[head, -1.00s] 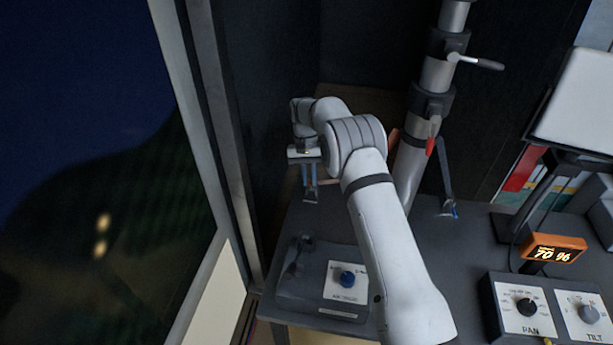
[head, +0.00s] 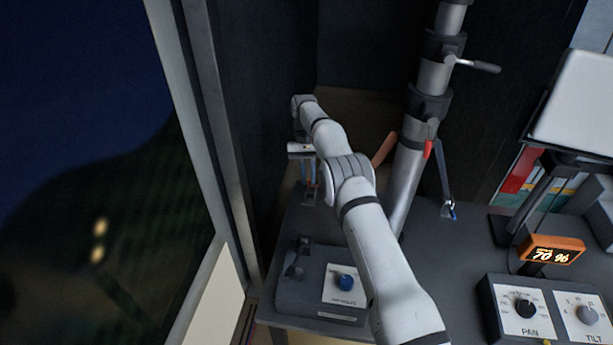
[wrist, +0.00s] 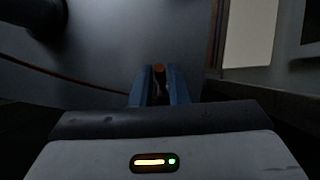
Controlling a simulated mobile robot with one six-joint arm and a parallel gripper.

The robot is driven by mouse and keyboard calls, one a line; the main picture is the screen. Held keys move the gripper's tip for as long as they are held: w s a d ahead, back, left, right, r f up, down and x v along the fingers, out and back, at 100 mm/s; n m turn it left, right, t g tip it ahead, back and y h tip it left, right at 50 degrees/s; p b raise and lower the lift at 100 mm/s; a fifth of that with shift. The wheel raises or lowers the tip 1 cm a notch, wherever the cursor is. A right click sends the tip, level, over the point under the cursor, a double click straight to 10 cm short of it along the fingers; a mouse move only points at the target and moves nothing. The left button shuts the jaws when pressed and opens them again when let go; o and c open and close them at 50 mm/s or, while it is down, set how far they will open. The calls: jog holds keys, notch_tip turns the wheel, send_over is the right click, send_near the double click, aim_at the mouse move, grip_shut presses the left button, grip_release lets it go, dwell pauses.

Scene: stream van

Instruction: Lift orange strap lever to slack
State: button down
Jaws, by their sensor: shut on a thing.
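The orange strap lever (head: 384,148) shows as a tilted orange bar just left of the grey mast (head: 408,170) in the head view; my arm hides part of it. My gripper (head: 309,192) points down, left of the mast, above the dark worktop. In the wrist view my gripper (wrist: 160,85) has its blue fingers closed around a narrow orange-brown end, which looks like the lever (wrist: 159,72). The strap itself is not clearly visible.
A red handle (head: 428,149) and a clamp lever (head: 478,65) are on the mast. Pan and tilt boxes (head: 525,307) and an orange display (head: 552,250) stand at right. A window is close at left.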

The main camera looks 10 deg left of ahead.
jog(key=shift+w, duration=0.1)
dwell(0.3)
jog(key=c, duration=1.5)
grip_release()
jog(key=shift+w+f, duration=0.15)
jog(key=shift+o, duration=0.6)
notch_tip(320, 180, up, 10)
jog(key=p, duration=0.2)
jog(key=shift+p, duration=0.4)
